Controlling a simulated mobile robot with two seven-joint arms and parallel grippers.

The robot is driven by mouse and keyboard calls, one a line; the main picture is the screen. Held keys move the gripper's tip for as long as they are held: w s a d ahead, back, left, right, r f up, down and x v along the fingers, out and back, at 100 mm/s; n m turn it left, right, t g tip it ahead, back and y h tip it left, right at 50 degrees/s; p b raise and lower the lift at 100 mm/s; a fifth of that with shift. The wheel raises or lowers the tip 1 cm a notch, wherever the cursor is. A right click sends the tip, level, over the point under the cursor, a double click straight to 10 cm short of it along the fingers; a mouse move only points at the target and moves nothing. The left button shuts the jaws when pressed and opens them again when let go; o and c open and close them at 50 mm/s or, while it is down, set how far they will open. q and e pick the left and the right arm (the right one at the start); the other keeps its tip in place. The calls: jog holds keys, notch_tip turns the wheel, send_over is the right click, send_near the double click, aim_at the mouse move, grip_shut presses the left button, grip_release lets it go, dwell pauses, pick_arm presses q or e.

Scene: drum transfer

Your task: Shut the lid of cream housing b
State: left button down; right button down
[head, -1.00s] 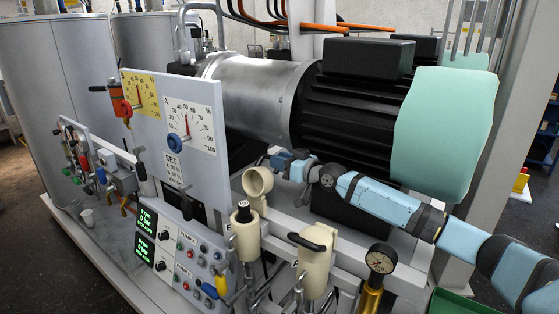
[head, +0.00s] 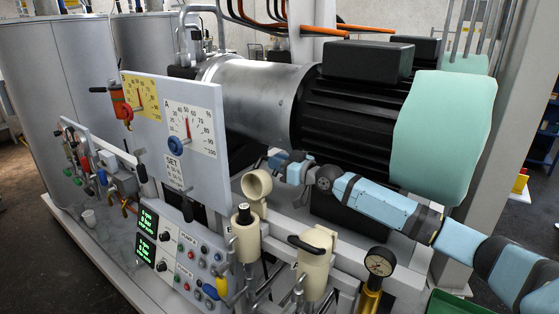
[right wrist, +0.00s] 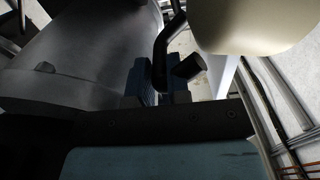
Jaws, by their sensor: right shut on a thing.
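In the right wrist view, the blue-grey jaws (right wrist: 159,82) are shut on the lid's bent black handle (right wrist: 163,48). The lid's cream underside or outer face (right wrist: 255,22) shows just beyond; I cannot tell which. My left gripper is not in view.
A second cream housing (head: 315,262) with a black handle on top stands to the right, closed. A dial board (head: 190,135) stands left of the lid, and a large black motor (head: 350,110) is behind my right arm.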

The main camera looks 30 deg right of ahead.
aim_at(264, 174)
jog(key=a+r+n+p, duration=0.1)
jog(key=s+a+r+n+p, duration=0.1)
jog(key=p, duration=0.1)
jog(key=shift+a+n, duration=0.4)
jog(key=shift+s+a+n+p, duration=0.35)
jog(key=shift+a+n+p, duration=0.1)
jog(key=shift+a+n, duration=0.25)
jog(key=shift+s+a+r+n+p, duration=0.1)
jog(key=shift+s+a+n+p, duration=0.1)
jog(key=shift+a+n, duration=0.25)
jog(key=shift+s+a+n+p, duration=0.15)
jog(key=shift+a+n+p, duration=0.05)
jog(key=shift+a+n, duration=0.2)
jog(key=c, duration=1.4)
grip_release()
